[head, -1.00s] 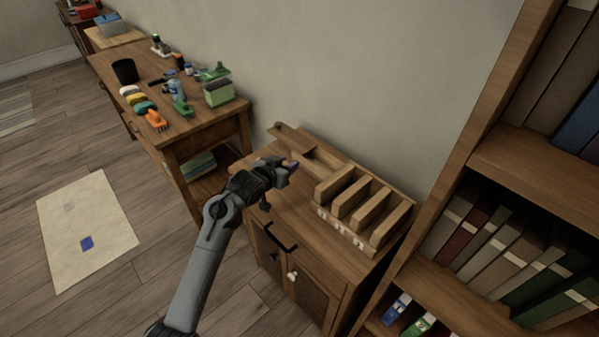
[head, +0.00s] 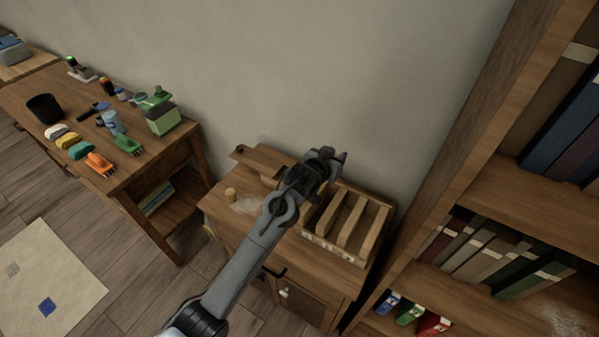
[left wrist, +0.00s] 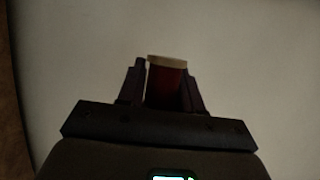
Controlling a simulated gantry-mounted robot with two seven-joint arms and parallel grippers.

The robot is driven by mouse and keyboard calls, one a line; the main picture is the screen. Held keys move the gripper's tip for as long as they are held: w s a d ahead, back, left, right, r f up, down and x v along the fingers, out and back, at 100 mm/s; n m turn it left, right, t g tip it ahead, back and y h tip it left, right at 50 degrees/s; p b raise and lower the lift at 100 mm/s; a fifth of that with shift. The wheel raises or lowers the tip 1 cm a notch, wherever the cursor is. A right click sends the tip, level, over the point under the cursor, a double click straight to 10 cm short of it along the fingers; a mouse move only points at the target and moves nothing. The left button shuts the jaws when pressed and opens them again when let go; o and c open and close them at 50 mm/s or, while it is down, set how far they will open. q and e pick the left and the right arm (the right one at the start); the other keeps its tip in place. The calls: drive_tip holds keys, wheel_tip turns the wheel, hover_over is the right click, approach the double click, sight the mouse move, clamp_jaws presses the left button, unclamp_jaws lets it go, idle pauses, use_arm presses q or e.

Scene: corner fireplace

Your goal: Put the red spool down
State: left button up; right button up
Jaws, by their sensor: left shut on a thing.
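My left gripper (head: 330,160) is over the back of the small wooden cabinet, in front of the wall and near the slotted wooden rack (head: 310,237). In the left wrist view it is shut on the red spool (left wrist: 166,85), a dark red cylinder with a pale tan rim, held between the two fingers. The plain wall lies behind the spool in that view. In the head view the spool cannot be made out behind the gripper. My right gripper is not in view.
The cabinet top (head: 218,206) has a small tan cylinder (head: 231,194) and a pale patch at its left. A wooden piece (head: 262,160) lies at the back. A bookshelf (head: 500,185) stands close on the right. A cluttered table (head: 105,185) stands on the left.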

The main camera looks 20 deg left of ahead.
use_arm(q)
drive_tip(key=a+f+b, duration=0.1)
drive_tip(key=a+f, duration=0.2)
drive_tip(key=a+f+b, duration=0.1)
drive_tip(key=a+f, duration=0.2)
drive_tip(key=a, duration=0.1)
drive_tip(key=a+f+b, duration=0.1)
drive_tip(key=a+f, duration=0.2)
drive_tip(key=f, duration=0.1)
drive_tip(key=shift+w+a, duration=0.3)
drive_tip(key=shift+w, duration=0.1)
drive_tip(key=shift+f, duration=0.15)
drive_tip(key=shift+f, duration=0.1)
drive_tip(key=shift+f, duration=0.5)
drive_tip(key=o, duration=1)
